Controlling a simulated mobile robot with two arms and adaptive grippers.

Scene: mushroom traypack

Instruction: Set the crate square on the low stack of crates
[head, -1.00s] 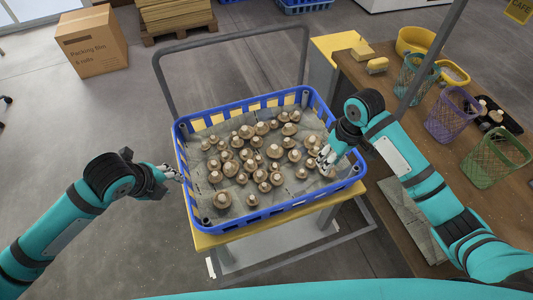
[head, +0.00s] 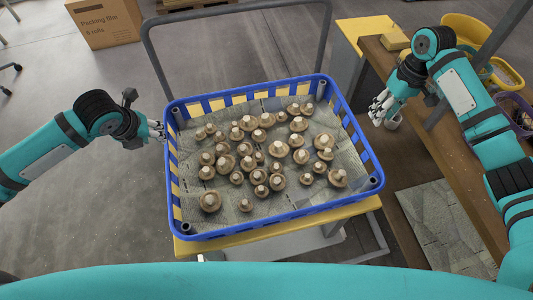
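The blue crate (head: 271,227) rests on a yellow-topped cart (head: 345,207). Brown mushrooms with pale stems lie scattered over its grey floor. My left gripper (head: 157,130) is beside the crate's left wall, near the far left corner. Its fingers are small and seen end-on, so I cannot tell whether they touch the wall or are open. My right gripper (head: 380,108) is to the right of the crate, clear of its wall, near the wooden bench. Its pale fingertips point down-left, and their gap is unclear. No low stack of crates shows in this view.
The cart's grey handle (head: 240,7) arches behind the crate. A wooden bench (head: 445,130) with a yellow tub (head: 468,28) and baskets stands at the right. A cardboard box (head: 105,22) is at the far left. The floor left of the cart is open.

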